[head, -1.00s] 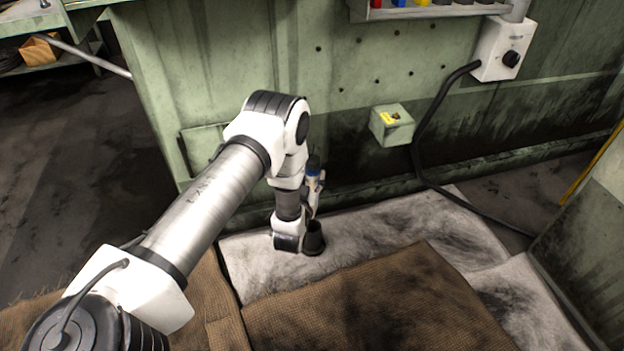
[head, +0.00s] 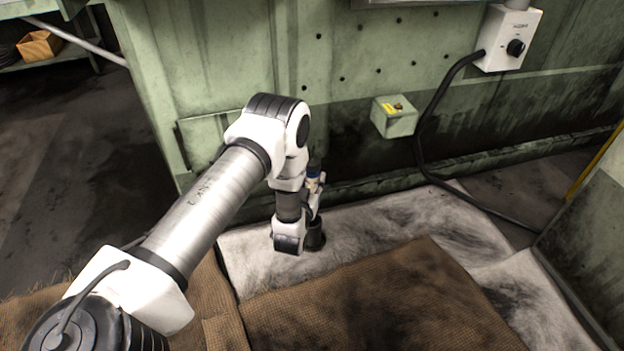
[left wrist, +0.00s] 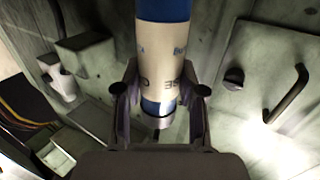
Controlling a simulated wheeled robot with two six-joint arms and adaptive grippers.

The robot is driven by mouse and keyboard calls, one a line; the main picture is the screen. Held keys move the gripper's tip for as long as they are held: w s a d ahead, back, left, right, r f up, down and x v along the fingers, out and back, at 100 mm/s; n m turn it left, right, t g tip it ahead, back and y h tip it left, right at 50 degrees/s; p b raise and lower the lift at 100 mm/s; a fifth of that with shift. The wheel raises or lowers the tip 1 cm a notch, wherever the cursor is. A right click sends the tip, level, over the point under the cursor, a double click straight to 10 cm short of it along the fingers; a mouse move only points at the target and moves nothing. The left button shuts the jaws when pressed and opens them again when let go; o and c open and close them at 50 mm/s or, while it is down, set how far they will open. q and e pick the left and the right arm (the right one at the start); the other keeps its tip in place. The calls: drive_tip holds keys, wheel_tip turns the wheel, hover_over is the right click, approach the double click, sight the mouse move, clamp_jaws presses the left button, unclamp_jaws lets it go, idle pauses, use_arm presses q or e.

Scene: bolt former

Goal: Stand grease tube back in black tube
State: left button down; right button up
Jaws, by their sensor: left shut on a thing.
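The grease tube (head: 313,180) is pale with blue bands and a dark top end in the head view. It stands close to upright behind my left forearm's end. In the left wrist view the grease tube (left wrist: 162,62) runs between the two fingers of my left gripper (left wrist: 162,92), which is shut on it. In the head view my left gripper (head: 317,192) is partly hidden by my wrist. The black tube (head: 316,236) stands on the stained white sheet just below the grease tube. My wrist hides part of it, and I cannot tell whether the two tubes touch.
Brown sacking (head: 370,305) lies in front on the white sheet (head: 370,230). A green machine wall (head: 230,60) rises behind, with a small green box (head: 395,117) on it. A black cable (head: 425,150) hangs from a white switch box (head: 508,38) at right.

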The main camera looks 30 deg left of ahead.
use_arm(q)
drive_tip(key=shift+f, duration=0.45)
drive_tip(key=shift+r, duration=0.1)
idle(0.4)
drive_tip(key=shift+f+b, duration=1.55)
drive_tip(key=shift+f, duration=0.8)
